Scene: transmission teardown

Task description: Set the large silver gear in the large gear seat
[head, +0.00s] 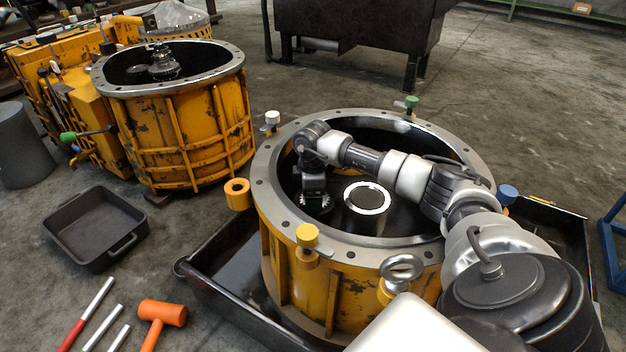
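The near yellow housing (340,290) is open at the top, with a grey flanged rim. My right arm reaches over it from the right, and my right gripper (314,188) points down inside at the left. I cannot tell which part is the large gear seat. My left gripper is not in view.
Coloured knobs, including a yellow one (307,236) and a blue one (508,193), stand around the rim. The housing sits in a black tray (215,296). At left are another yellow housing (180,125), an empty dark bin (75,215) and an orange mallet (160,313).

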